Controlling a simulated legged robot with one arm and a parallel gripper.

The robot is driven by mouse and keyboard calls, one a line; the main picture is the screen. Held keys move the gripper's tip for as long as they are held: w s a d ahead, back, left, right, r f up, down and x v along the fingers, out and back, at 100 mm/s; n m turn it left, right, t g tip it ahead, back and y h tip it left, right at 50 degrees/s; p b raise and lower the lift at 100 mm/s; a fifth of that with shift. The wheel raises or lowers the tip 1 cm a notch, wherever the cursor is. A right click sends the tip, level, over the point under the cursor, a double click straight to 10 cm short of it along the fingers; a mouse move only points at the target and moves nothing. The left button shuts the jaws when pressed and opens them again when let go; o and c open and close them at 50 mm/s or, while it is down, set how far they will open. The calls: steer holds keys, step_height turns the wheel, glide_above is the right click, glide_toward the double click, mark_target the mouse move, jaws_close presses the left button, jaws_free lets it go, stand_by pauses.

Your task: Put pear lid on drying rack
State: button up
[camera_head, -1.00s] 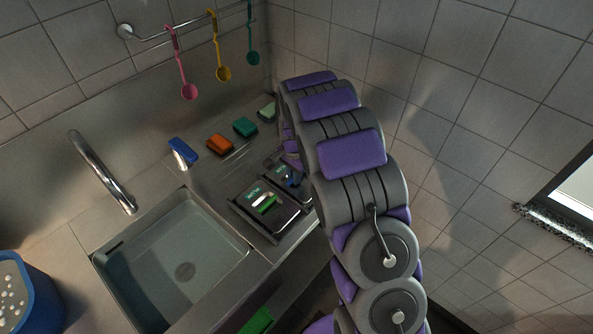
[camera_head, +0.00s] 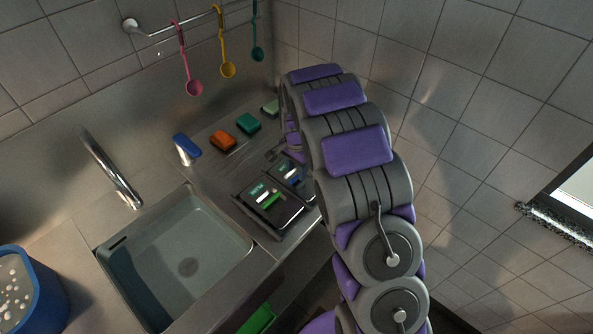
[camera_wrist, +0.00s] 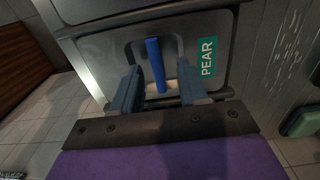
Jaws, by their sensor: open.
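The pear lid (camera_wrist: 218,88) is a dark metal lid with a green PEAR label and an upright blue handle (camera_wrist: 154,62). In the head view, a dark lid with a blue handle (camera_head: 294,180) lies on the counter, partly hidden by my arm. My gripper (camera_wrist: 160,92) is open in the wrist view, close to the lid, with one finger on each side of the blue handle. I cannot tell whether the fingers touch it. My arm hides the gripper in the head view. I cannot make out a drying rack.
A second dark lid with a green handle (camera_head: 270,200) sits beside it. The sink (camera_head: 180,262) and faucet (camera_head: 110,170) are left. Orange (camera_head: 222,140) and green (camera_head: 248,123) sponges lie behind. Ladles hang from a wall rail (camera_head: 180,25). A blue bin (camera_head: 30,296) is far left.

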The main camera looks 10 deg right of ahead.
step_height(320, 180, up, 16)
steer(key=d+p, duration=0.1)
steer(key=p, duration=0.1)
steer(key=shift+f+p, duration=0.15)
steer(key=shift+p, duration=0.15)
